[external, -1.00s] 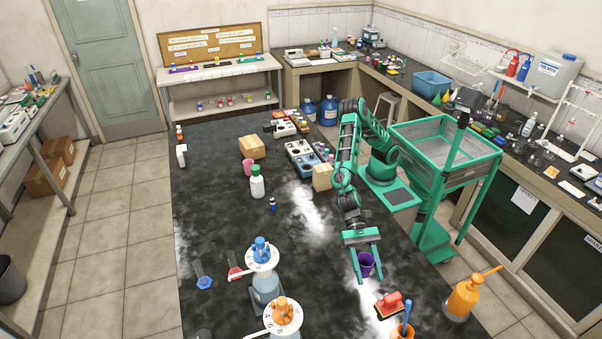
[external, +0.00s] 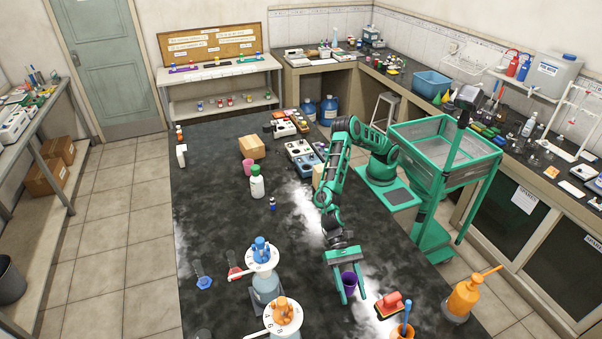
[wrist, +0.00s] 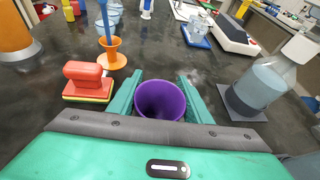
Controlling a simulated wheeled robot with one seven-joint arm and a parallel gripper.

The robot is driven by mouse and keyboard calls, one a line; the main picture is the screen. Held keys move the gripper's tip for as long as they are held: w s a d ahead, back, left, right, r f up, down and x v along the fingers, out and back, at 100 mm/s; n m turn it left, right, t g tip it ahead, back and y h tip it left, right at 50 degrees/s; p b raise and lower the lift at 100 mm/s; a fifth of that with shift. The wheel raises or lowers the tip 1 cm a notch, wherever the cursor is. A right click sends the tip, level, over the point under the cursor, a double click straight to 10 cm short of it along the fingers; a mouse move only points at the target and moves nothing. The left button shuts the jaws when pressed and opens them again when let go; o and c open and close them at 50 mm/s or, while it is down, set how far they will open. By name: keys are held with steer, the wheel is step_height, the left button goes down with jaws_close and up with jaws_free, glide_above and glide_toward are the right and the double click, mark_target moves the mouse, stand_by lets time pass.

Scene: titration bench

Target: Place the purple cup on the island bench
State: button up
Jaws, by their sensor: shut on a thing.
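The purple cup (external: 348,282) is between the two green fingers of my gripper (external: 350,290), over the near part of the dark island bench (external: 230,215). In the wrist view the cup (wrist: 161,99) shows its open rim upward, with a green finger along each side of it. My gripper (wrist: 158,98) is shut on the cup. The cup looks upright. I cannot tell whether its base touches the bench top.
A red block-shaped brush (external: 390,304) and an orange holder with a blue stick (external: 403,330) stand just right of the cup. Blue-topped (external: 264,280) and orange-topped (external: 283,315) dispenser bottles stand to the left. An orange bottle (external: 462,298) stands at the right edge. The bench middle is mostly clear.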

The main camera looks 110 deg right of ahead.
mark_target(347, 294)
steer(key=shift+w+d+f, duration=0.15)
steer(key=shift+w+f, duration=0.15)
steer(key=shift+f, duration=1.9)
steer(key=shift+f, duration=0.1)
steer(key=o, duration=1)
steer(key=shift+o, duration=0.2)
steer(key=v, duration=1.2)
